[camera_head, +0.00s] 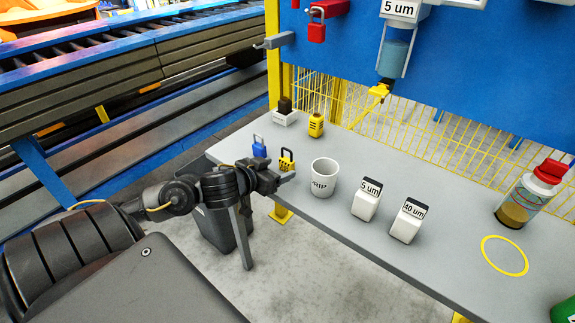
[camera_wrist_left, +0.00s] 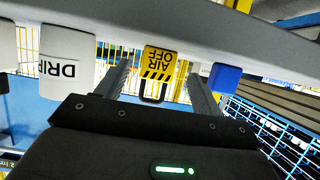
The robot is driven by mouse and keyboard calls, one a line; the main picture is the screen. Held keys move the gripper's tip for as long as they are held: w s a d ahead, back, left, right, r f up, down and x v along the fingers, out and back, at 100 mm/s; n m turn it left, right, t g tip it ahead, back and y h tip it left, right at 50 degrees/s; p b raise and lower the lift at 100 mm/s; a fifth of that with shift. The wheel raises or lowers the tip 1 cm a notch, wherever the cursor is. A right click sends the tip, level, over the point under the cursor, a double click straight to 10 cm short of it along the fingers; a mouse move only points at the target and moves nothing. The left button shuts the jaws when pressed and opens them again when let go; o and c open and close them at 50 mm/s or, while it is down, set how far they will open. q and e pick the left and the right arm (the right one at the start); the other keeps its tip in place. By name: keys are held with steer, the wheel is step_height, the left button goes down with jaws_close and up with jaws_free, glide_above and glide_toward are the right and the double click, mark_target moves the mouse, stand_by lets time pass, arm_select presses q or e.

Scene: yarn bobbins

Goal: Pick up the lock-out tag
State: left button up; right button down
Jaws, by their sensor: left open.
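The lock-out tag (camera_head: 286,162) is a small yellow block with a black shackle, standing near the table's edge to the left of the white cup. In the left wrist view, which is upside down, the tag (camera_wrist_left: 158,63) reads "AIR OFF" and has black and yellow stripes. My left gripper (camera_head: 283,177) is open and empty, close in front of the tag. In the wrist view its two fingers (camera_wrist_left: 159,76) lie on either side of the tag with gaps. I cannot tell how far the tag reaches between them. My right gripper is not in view.
A blue padlock (camera_head: 259,147) stands left of the tag; the white cup (camera_head: 324,178) stands right. Two white boxes (camera_head: 366,201) (camera_head: 408,222), a bottle (camera_head: 523,202) and a yellow ring (camera_head: 504,256) are further right. A blue panel (camera_head: 470,75) rises behind the table.

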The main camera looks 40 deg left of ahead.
mark_target(284, 165)
arm_select(q)
steer(key=shift+r+b+x, duration=0.15)
steer(key=shift+x, duration=1.15)
steer(key=shift+r+b+x, duration=0.15)
steer(key=shift+x, duration=1.2)
steer(key=shift+d, duration=0.1)
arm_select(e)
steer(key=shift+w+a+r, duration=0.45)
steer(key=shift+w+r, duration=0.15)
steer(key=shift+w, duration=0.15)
arm_select(q)
steer(key=shift+c, duration=0.2)
steer(key=c, duration=1)
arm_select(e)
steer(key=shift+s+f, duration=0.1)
